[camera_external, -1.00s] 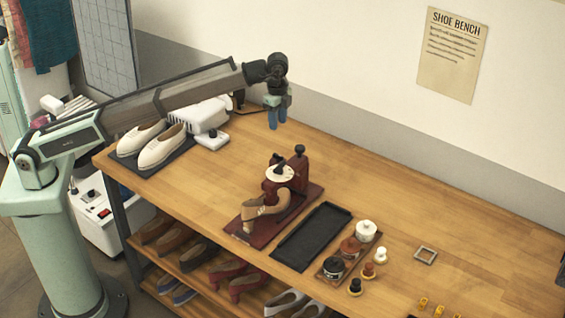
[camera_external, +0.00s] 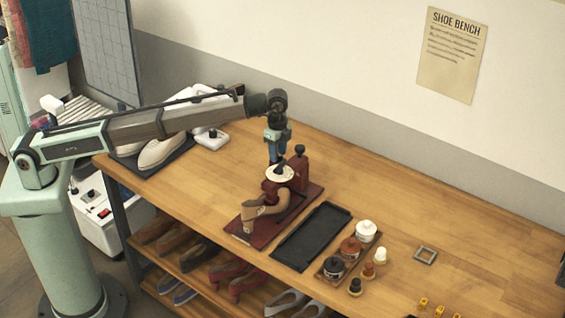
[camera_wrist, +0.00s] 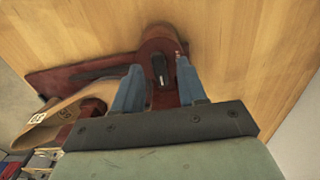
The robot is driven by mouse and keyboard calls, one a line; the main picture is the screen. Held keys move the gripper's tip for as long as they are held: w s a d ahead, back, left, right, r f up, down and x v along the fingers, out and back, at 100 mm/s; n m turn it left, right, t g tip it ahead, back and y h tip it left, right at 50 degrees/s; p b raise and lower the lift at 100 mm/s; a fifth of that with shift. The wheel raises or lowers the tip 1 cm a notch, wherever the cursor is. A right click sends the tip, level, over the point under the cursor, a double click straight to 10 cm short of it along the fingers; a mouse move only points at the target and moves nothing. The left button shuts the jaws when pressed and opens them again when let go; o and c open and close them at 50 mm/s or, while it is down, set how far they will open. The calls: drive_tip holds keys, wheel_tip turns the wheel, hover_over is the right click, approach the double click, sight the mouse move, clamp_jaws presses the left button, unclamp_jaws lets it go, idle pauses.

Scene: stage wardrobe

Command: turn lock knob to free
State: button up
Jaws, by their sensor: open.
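A dark red shoe-stretching device (camera_external: 271,188) stands on the bench, with a white dial (camera_external: 272,176) on top and a black-topped post (camera_external: 300,151) behind it. It holds a tan shoe (camera_external: 256,213), which also shows in the wrist view (camera_wrist: 62,118). My gripper (camera_external: 273,162) is above the device, its blue fingers pointing down close by the dial. In the wrist view, a black knob (camera_wrist: 159,67) with a pale mark sits on a rounded red part, between the lines of my open fingers (camera_wrist: 160,75). I cannot tell whether they touch it. The palm hides part of the device.
A black tray (camera_external: 312,236) lies right of the device, then a small rack with jars (camera_external: 350,246). Pale shoes (camera_external: 158,150) stand at the left. The bench behind the device is clear.

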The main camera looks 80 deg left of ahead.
drive_tip(key=shift+f, duration=0.1)
clamp_jaws()
idle(0.4)
